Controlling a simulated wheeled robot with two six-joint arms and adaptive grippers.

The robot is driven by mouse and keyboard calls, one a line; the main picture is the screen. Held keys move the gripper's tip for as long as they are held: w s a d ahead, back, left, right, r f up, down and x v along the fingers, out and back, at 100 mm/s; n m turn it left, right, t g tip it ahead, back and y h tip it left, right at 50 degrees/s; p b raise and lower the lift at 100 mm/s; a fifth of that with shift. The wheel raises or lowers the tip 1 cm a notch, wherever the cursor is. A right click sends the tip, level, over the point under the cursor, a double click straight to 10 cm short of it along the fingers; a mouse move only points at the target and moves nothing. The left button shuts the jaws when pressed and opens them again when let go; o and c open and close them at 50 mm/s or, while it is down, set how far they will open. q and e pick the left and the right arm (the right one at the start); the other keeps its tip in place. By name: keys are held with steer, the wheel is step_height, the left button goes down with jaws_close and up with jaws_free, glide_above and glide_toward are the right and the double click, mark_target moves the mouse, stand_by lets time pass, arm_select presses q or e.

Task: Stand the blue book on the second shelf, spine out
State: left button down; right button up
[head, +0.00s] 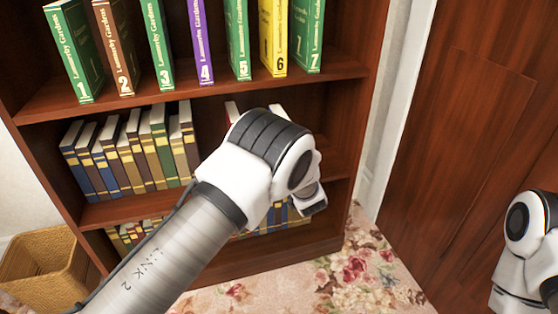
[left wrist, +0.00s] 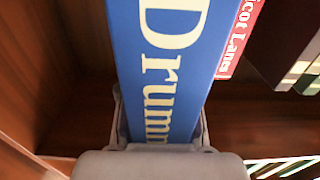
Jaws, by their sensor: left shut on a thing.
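The blue book (left wrist: 170,70) fills the middle of the left wrist view, with its spine and large cream letters "Drumm" facing the camera. My left gripper (left wrist: 160,118) is shut on it, one finger at each side of the spine. A red book (left wrist: 240,40) stands close on its right. In the head view my left arm covers the middle of the bookcase and hides the gripper and the blue book. The shelf below the numbered books, with its board (head: 112,212), lies behind that arm. My right gripper is not in view; only part of my right arm shows.
Brown, green and blue books (head: 135,150) lean at the left of that shelf. Numbered Lammerby Gardens books (head: 160,45) stand above. More books (head: 128,235) are below. A wicker basket (head: 45,265) is at lower left, a wooden door (head: 460,120) at right, and floral carpet between.

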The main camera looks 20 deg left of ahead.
arm_select(q)
steer(key=x, duration=0.2)
steer(key=b+x, duration=0.1)
steer(key=x, duration=0.1)
steer(key=d+b+x, duration=0.1)
steer(key=x, duration=0.1)
steer(key=shift+w+a+f, duration=0.2)
steer(key=shift+w+f, duration=0.1)
steer(key=shift+w, duration=0.15)
step_height(320, 180, down, 4)
steer(key=shift+w+r+b, duration=0.1)
steer(key=shift+r+b, duration=0.1)
steer(key=shift+b, duration=0.9)
steer(key=shift+r, duration=0.15)
steer(key=c, duration=1.2)
jaws_free()
steer(key=shift+f, duration=0.2)
steer(key=o, duration=0.4)
